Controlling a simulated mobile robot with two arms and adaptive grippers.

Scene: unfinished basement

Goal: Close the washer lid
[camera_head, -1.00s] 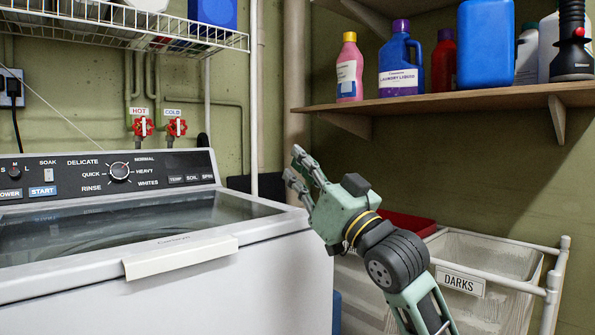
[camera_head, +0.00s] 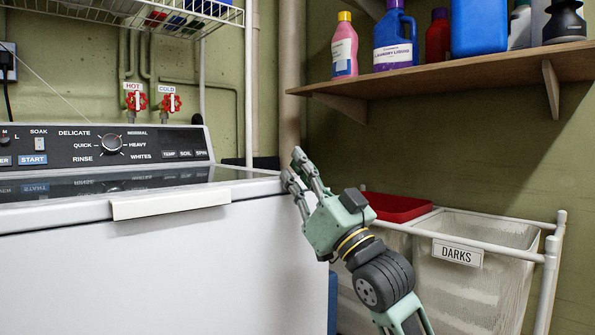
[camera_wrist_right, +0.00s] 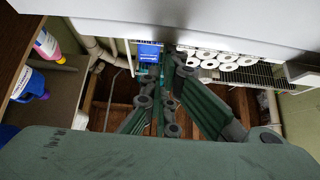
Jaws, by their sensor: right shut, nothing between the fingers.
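The white washer (camera_head: 230,270) stands at the left of the head view. Its dark glass lid (camera_head: 130,184) lies flat on top, seen at a low angle, with a white handle strip (camera_head: 170,204) along the front edge. I see no gap under the lid from here. My right gripper (camera_head: 293,166) is at the washer's front right corner, fingers pointing up and left, shut and empty. It is right of the handle and apart from it. The gripper's fingers also show in the right wrist view (camera_wrist_right: 168,75). My left gripper is out of view.
A hamper labelled DARKS (camera_head: 480,262) and a red lid (camera_head: 395,207) are right of the washer. A wooden shelf (camera_head: 450,75) with bottles hangs above them. A wire rack (camera_head: 130,14) and red valves (camera_head: 137,101) are on the back wall.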

